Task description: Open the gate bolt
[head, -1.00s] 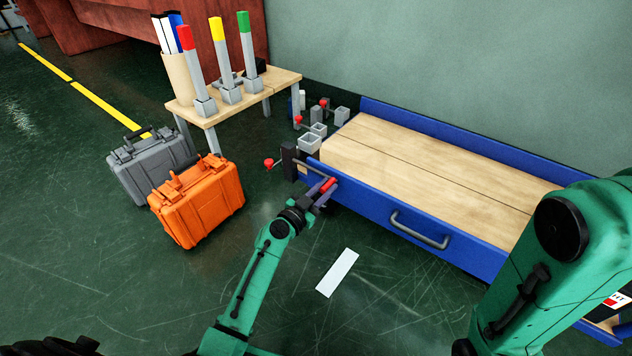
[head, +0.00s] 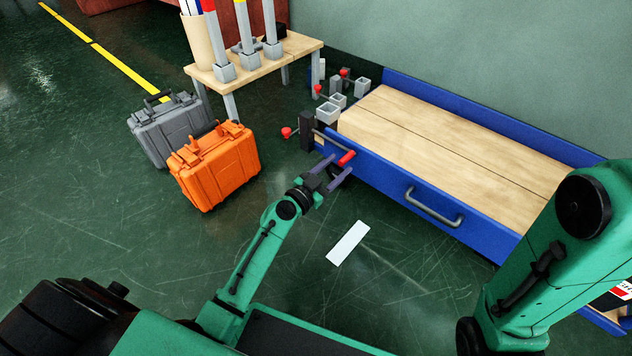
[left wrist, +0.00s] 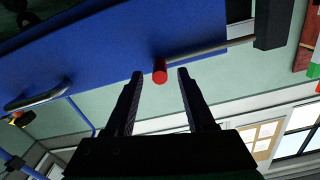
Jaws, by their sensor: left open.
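The bolt is a thin grey rod with a red grip (head: 347,158), set along the left end of the blue conveyor side wall (head: 385,180). The rod runs left from the grip to a dark upright block (head: 307,130). My left gripper (head: 335,171) is open just in front of the red grip, on the near side of the wall. In the left wrist view the red grip (left wrist: 160,71) shows end-on between the tips of my open left gripper (left wrist: 160,76), with gaps to both fingers. My right gripper is out of view.
A grey handle (head: 433,208) sticks out of the blue wall to the right. Small grey boxes with red knobs (head: 336,101) stand beyond the block. An orange case (head: 215,168) and a grey case (head: 168,130) stand left. The floor around a white strip (head: 348,243) is clear.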

